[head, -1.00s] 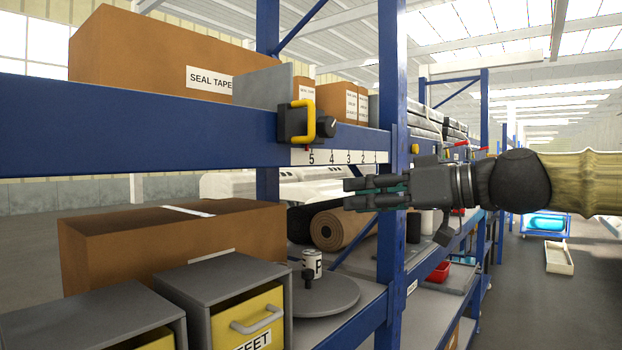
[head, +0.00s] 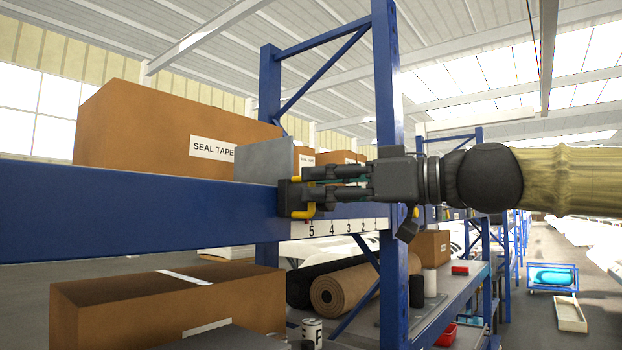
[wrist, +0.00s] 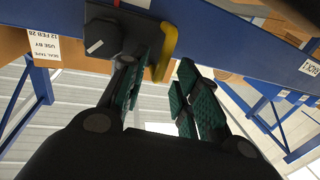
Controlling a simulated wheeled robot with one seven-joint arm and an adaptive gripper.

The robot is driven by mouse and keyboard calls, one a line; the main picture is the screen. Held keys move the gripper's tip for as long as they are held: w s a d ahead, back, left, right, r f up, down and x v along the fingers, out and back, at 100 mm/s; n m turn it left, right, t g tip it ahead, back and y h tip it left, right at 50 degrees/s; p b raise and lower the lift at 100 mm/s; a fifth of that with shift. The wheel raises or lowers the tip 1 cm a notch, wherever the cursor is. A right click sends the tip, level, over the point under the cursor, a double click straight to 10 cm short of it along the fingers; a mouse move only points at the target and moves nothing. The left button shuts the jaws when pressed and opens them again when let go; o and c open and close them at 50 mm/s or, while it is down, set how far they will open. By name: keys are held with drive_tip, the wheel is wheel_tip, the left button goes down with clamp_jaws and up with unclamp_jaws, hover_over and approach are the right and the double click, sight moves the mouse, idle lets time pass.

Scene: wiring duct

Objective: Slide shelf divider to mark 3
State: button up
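The grey shelf divider (head: 262,163) stands on the upper shelf behind the blue beam. Its dark carriage (head: 285,197) with a yellow handle (head: 304,214) sits on the beam, above the 5 end of the white scale (head: 345,227), which reads 5 to 1 from left to right. My gripper (head: 316,185) is level with the handle and partly hides it in the head view. In the wrist view, my gripper (wrist: 165,62) is open, and the yellow handle (wrist: 167,48) shows between the fingertips. The dark carriage with its knob (wrist: 105,38) is beside the left finger. Contact cannot be told.
A SEAL TAPE carton (head: 150,130) stands left of the divider, with smaller cartons (head: 340,157) to its right. A blue upright (head: 388,75) rises just behind my gripper. A brown carton (head: 165,305) and rolls (head: 343,288) lie on the shelf below.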

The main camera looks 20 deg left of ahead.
drive_tip(key=shift+w+a, duration=0.2)
drive_tip(key=shift+a, duration=0.95)
clamp_jaws()
